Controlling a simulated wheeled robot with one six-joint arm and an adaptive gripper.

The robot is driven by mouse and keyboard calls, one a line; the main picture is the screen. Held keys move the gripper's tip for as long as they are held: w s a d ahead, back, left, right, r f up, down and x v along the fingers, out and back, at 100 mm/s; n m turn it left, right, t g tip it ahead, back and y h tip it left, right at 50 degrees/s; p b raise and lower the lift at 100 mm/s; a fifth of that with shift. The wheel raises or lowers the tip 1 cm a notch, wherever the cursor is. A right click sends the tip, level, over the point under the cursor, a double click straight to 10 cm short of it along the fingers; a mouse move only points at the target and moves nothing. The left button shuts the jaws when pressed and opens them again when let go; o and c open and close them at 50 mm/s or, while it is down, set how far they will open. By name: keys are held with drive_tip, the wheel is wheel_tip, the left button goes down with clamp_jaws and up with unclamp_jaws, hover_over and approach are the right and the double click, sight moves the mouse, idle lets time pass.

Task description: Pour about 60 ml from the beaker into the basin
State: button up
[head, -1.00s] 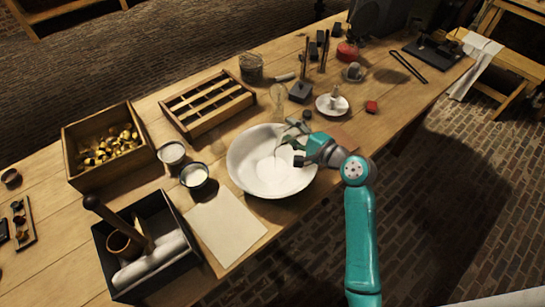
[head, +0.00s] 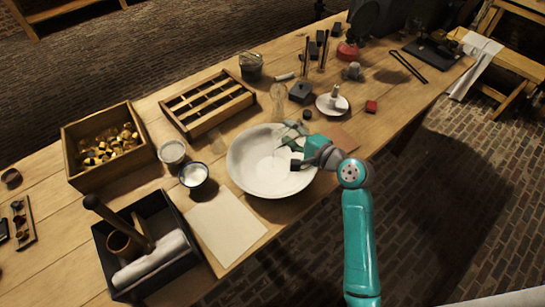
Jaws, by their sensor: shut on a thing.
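The white basin (head: 240,172) stands near the front edge of the wooden table, a wide round bowl with a pale inside. My gripper (head: 292,144) is over the basin's right side, reaching in from the right. It is shut on the beaker, whose clear glass barely shows between the fingers against the white bowl. The beaker's tilt and liquid level cannot be made out. No stream of liquid can be made out, and how much liquid lies in the basin is unclear.
Two small cups (head: 193,175) stand left of the basin, and a paper sheet (head: 226,226) lies at its front left. A slender glass (head: 278,95), a black block (head: 300,92) and a white saucer (head: 332,105) stand behind. A black box (head: 190,262) sits front left.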

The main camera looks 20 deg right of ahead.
sight(303, 122)
drive_tip(key=shift+w+d+r+m, duration=0.2)
drive_tip(key=shift+d+r+m, duration=0.15)
drive_tip(key=shift+d, duration=0.25)
drive_tip(key=shift+w+d+r+m, duration=0.2)
drive_tip(key=shift+d+m, duration=0.25)
drive_tip(key=shift+d, duration=0.15)
drive_tip(key=shift+s+a+r+m+y, duration=0.15)
drive_tip(key=shift+a+m+y, duration=0.15)
drive_tip(key=shift+m+y, duration=0.25)
drive_tip(key=shift+f+m, duration=0.35)
drive_tip(key=shift+m, duration=0.2)
drive_tip(key=shift+r+m+y, duration=0.15)
drive_tip(key=shift+m+y, duration=0.1)
drive_tip(key=shift+m, duration=0.85)
drive_tip(key=shift+d+f+m, duration=0.15)
drive_tip(key=shift+f+m, duration=0.2)
drive_tip(key=shift+m, duration=0.25)
drive_tip(key=d+r+m, duration=0.1)
drive_tip(key=w+d+m+y, duration=0.1)
drive_tip(key=m, duration=0.1)
drive_tip(key=shift+d+r+b, duration=0.1)
drive_tip(key=shift+r+b, duration=0.2)
drive_tip(key=shift+r, duration=0.05)
drive_tip(key=shift+w+d+f+m+t+y, duration=0.2)
drive_tip(key=shift+d+m, duration=0.25)
drive_tip(key=shift+m, duration=0.5)
drive_tip(key=shift+w+d+f+m+t+y, duration=0.15)
drive_tip(key=shift+d+m, duration=0.25)
drive_tip(key=shift+m, duration=0.55)
drive_tip(key=shift+s, duration=0.1)
